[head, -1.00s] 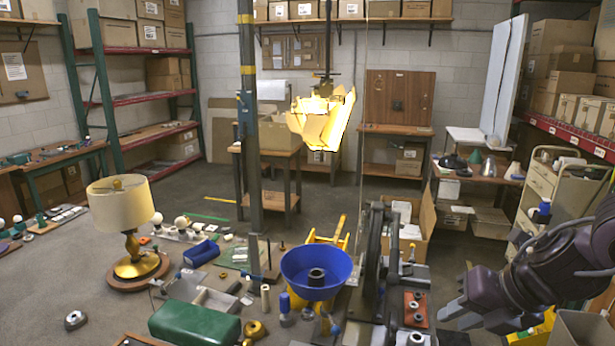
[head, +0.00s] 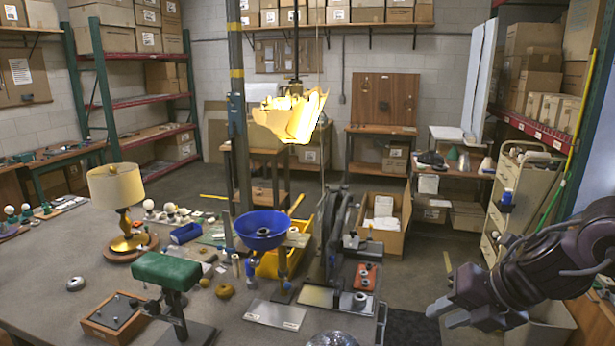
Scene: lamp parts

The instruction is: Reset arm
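My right arm comes in from the right edge of the head view. Its dark purple-grey gripper (head: 441,314) is at the lower right, over the floor beyond the table's right edge. Nothing shows held in it. The two fingers lie close together from this angle, and I cannot tell whether there is a gap between them. My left arm and gripper are not in view.
On the grey table (head: 50,262) stand a lamp with a cream shade (head: 117,185), a green padded stand (head: 168,270) and a blue bowl (head: 261,228). A cardboard box (head: 388,238) stands behind. A cream drawer cart (head: 511,215) is at the right, behind my arm.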

